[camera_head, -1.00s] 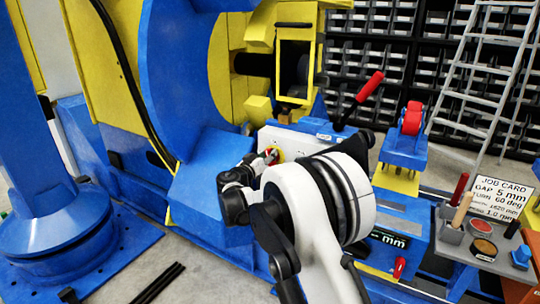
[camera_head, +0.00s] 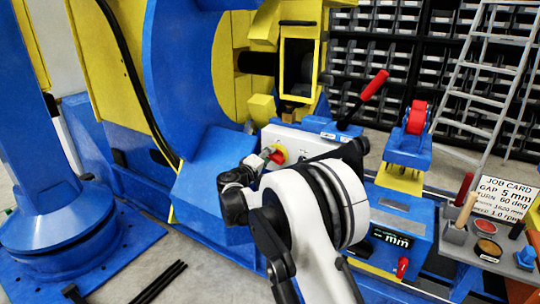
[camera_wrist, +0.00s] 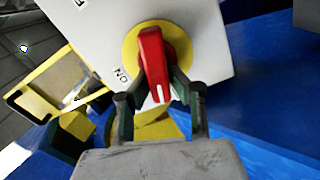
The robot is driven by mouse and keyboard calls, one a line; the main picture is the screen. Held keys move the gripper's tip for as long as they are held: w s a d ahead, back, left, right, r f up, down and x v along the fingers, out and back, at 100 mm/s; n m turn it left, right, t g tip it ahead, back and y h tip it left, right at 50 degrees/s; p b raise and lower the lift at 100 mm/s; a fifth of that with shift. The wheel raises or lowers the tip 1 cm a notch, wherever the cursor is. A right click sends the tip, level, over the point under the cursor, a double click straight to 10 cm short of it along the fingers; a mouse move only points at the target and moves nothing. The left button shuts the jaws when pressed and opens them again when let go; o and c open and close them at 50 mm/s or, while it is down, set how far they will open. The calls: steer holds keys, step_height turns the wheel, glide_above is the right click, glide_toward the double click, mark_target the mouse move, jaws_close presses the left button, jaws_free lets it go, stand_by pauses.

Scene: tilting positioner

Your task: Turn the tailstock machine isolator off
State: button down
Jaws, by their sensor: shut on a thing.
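The isolator is a red rotary handle on a yellow disc (camera_wrist: 185,42) on a white box (camera_wrist: 215,35). In the wrist view the red handle (camera_wrist: 154,65) stands nearly upright, its white mark at the lower end. An "ON" label (camera_wrist: 122,75) lies left of that end; another label at upper left is cut off. My gripper (camera_wrist: 157,88) is shut on the handle, one finger on each side. In the head view the white box (camera_head: 310,144) and red handle (camera_head: 277,156) show behind my arm; my gripper (camera_head: 265,160) is small and partly hidden there.
A lever with a red grip (camera_head: 375,85) rises behind the box. A large blue and yellow machine frame (camera_head: 205,180) stands left. At right are a red-topped clamp (camera_head: 415,118), a job card (camera_head: 503,198) and a grey tool tray (camera_head: 480,245). Bins and a ladder stand behind.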

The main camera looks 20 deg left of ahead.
steer(key=shift+f+n, duration=0.2)
steer(key=shift+n, duration=0.7)
steer(key=shift+f+n, duration=0.15)
steer(key=shift+n, duration=0.75)
steer(key=c, duration=1.6)
jaws_free()
steer(key=shift+s, duration=0.1)
steer(key=s, duration=0.4)
steer(key=s+a, duration=0.1)
steer(key=s, duration=0.2)
steer(key=s+a, duration=0.1)
steer(key=s, duration=0.3)
steer(key=shift+s, duration=0.3)
